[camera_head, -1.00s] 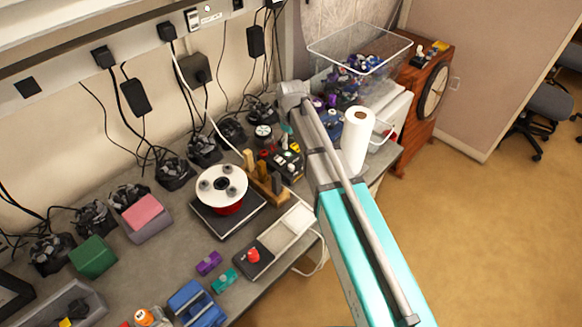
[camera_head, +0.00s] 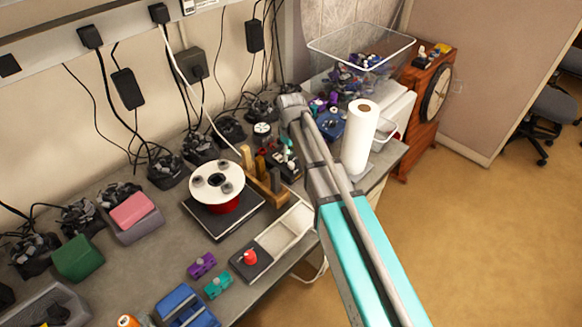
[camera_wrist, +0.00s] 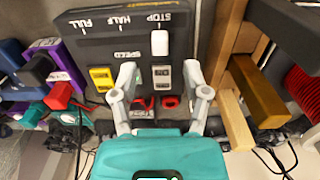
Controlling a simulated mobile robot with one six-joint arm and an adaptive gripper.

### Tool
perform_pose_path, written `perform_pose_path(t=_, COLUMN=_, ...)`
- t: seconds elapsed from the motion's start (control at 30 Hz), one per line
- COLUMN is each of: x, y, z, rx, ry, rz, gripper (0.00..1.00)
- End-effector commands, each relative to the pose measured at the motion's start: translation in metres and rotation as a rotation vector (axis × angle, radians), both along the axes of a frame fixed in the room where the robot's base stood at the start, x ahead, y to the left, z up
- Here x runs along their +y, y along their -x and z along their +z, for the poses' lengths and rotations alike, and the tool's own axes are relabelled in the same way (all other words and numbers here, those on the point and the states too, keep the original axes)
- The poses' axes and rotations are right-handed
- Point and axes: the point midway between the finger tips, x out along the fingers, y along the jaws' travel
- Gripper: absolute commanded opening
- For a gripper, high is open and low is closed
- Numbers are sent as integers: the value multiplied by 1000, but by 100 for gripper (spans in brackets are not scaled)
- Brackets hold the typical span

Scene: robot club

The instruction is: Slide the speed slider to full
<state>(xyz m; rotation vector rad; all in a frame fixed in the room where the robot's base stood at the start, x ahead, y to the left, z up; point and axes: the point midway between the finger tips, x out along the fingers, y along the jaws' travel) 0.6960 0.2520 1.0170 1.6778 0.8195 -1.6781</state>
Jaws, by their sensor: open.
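The dark speed control box (camera_wrist: 105,42) fills the upper middle of the wrist view, with FULL, HALF, STOP and SPEED printed on it. Its white slider knob (camera_wrist: 159,42) sits at the STOP mark, at the right end of the scale; FULL is at the left end. My gripper (camera_wrist: 146,74) is open and empty, its fingertips over the box's near part, below the knob in the picture. In the head view the dark box (camera_head: 283,166) is on the bench under the end of my arm, partly covered; the knob cannot be made out there.
Wooden posts (camera_wrist: 226,50) stand close to the box on the right in the wrist view. A purple block (camera_wrist: 48,58) lies to its left. In the head view a white spool (camera_head: 217,181), a paper roll (camera_head: 359,138) and a clear bin (camera_head: 362,60) stand nearby.

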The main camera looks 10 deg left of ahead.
Motion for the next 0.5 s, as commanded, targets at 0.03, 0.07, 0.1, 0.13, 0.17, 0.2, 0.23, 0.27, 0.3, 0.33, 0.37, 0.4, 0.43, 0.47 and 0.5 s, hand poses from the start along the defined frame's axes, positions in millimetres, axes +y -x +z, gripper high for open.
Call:
perform_pose_path(t=0.03, x=0, y=0, z=-8, rx=0, ry=0, rz=0, gripper=60)
perform_pose_path(t=0.07, x=0, y=0, z=-11, rx=0, ry=0, rz=0, gripper=60)
perform_pose_path(t=0.1, x=0, y=0, z=-14, rx=0, ry=0, rz=0, gripper=60)
perform_pose_path(t=0.13, x=0, y=0, z=-16, rx=0, ry=0, rz=0, gripper=60)
perform_pose_path(t=0.17, x=0, y=0, z=-18, rx=0, ry=0, rz=0, gripper=60)
perform_pose_path(t=0.2, x=0, y=0, z=-21, rx=0, ry=0, rz=0, gripper=60)
perform_pose_path(t=0.23, x=0, y=0, z=-24, rx=0, ry=0, rz=0, gripper=60)
perform_pose_path(t=0.27, x=0, y=0, z=-26, rx=0, ry=0, rz=0, gripper=60)
perform_pose_path(t=0.3, x=0, y=0, z=-29, rx=0, ry=0, rz=0, gripper=60)
perform_pose_path(t=0.33, x=0, y=0, z=-31, rx=0, ry=0, rz=0, gripper=60)
perform_pose_path(t=0.37, x=0, y=0, z=-33, rx=0, ry=0, rz=0, gripper=60)
perform_pose_path(t=0.4, x=0, y=0, z=-36, rx=0, ry=0, rz=0, gripper=60)
perform_pose_path(t=0.43, x=0, y=0, z=-37, rx=0, ry=0, rz=0, gripper=60)
perform_pose_path(t=0.47, x=0, y=0, z=-39, rx=0, ry=0, rz=0, gripper=60)
perform_pose_path(t=0.5, x=0, y=0, z=-41, rx=0, ry=0, rz=0, gripper=60)
